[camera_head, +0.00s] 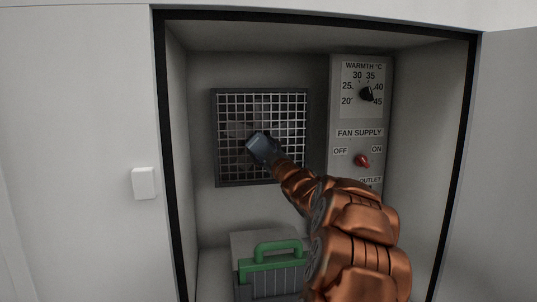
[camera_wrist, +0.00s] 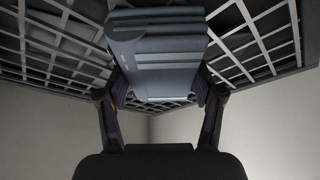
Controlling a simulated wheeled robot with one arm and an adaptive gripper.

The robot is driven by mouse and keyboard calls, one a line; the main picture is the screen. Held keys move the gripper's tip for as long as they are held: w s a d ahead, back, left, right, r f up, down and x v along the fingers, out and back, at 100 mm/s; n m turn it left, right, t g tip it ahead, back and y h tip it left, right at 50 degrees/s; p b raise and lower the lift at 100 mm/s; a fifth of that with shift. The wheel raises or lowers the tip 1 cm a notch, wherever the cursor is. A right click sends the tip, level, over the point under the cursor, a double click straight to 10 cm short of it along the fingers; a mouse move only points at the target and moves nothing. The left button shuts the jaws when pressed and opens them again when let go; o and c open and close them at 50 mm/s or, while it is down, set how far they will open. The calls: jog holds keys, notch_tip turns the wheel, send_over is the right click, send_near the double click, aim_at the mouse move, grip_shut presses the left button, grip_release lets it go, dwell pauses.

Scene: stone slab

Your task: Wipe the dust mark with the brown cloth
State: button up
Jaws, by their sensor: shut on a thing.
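In the head view the same blue-grey thing (camera_head: 260,144) is in front of the middle of a square metal grille (camera_head: 285,108) on the cabinet's back wall. It looks close to the grille, but I cannot tell whether it touches. No brown cloth shows in either view. Uneven grey patches show behind the grille bars; I cannot make out a clear dust mark. The held thing and my arm hide part of the grille.
A control panel (camera_head: 340,118) right of the grille has a black warmth dial (camera_head: 366,94) and a red fan switch (camera_head: 362,160); my arm hides its lower part. A grey box (camera_head: 247,240) with a green handle (camera_head: 278,247) stands below. Dark-edged cabinet sides surround the opening.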

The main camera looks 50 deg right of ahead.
aim_at(255, 141)
jog(key=shift+w+a+b, duration=0.6)
jog(key=shift+a, duration=0.25)
jog(key=shift+w+a+f+b, duration=0.15)
jog(key=shift+w+a+b, duration=0.85)
jog(key=shift+a+b, duration=0.2)
jog(key=shift+a+r+p, duration=0.1)
jog(key=shift+r+p, duration=1.1)
jog(key=shift+r, duration=0.35)
jog(key=shift+s+d+r+p, duration=0.1)
jog(key=shift+s+d+p, duration=0.25)
jog(key=shift+d+p, duration=0.2)
jog(key=shift+s+d+r+p, duration=0.1)
jog(key=shift+s+d+p, duration=0.2)
jog(key=shift+d+p, duration=0.2)
jog(key=shift+s+d+f+p, duration=0.15)
jog(key=shift+s+d+p, duration=0.55)
jog(key=shift+d, duration=0.2)
jog(key=shift+s+d+f+p, duration=0.1)
jog(key=shift+s+d+p, duration=0.55)
jog(key=shift+d, duration=0.25)
jog(key=shift+s+d+r+p, duration=0.1)
jog(key=shift+s+d+p, duration=0.85)
jog(key=shift+d, duration=0.2)
jog(key=shift+s+d+p, duration=0.5)
jog(key=shift+s+d, duration=0.05)
jog(key=shift+d, duration=0.2)
jog(key=shift+s+d+p, duration=0.5)
jog(key=shift+s+d, duration=0.05)
jog(key=shift+d, duration=0.2)
